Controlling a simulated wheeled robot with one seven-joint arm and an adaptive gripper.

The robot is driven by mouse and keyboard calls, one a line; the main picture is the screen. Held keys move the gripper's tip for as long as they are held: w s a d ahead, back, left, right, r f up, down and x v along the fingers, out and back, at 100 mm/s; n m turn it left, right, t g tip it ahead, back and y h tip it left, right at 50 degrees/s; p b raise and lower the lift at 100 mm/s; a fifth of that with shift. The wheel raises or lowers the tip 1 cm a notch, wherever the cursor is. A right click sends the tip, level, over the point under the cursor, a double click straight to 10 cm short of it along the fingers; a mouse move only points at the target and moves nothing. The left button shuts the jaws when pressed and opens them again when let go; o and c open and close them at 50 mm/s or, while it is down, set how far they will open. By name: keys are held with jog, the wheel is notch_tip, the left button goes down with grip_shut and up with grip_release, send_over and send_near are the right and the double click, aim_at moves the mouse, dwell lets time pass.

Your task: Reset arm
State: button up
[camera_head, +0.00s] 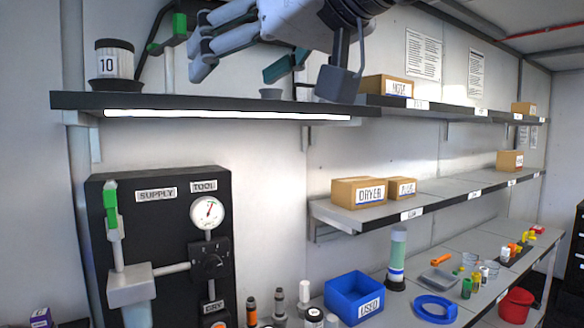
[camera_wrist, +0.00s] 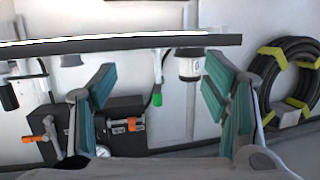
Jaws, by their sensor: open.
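My gripper (camera_head: 308,74) is at the top of the head view, in front of the upper shelf's edge and above its light strip. In the wrist view my gripper (camera_wrist: 158,92) shows two teal-padded fingers spread wide apart, with nothing held between them. The arm link above it is cut off by the picture's top edge. No task object is named.
The lit upper shelf (camera_head: 200,104) carries a container marked 10 (camera_head: 114,62). Below hangs a black supply panel (camera_head: 165,235) with a gauge. A blue USED bin (camera_head: 354,297) stands on the bench. A coiled hose (camera_wrist: 285,85) is right in the wrist view.

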jog(key=s+d+f+m+g+h, duration=0.2)
jog(key=s+d+f+h, duration=0.1)
jog(key=d+f, duration=0.5)
jog(key=s+d+f+m+g+h, duration=0.2)
jog(key=d+f, duration=0.6)
jog(key=f, duration=0.7)
jog(key=s+d+f+m+g+h, duration=0.2)
jog(key=s+d+f+m+h, duration=0.2)
jog(key=d+f, duration=0.4)
notch_tip(320, 180, down, 4)
jog(key=shift+s+d+f+h, duration=0.2)
jog(key=shift+s+f+h, duration=0.05)
jog(key=shift+s+h, duration=0.5)
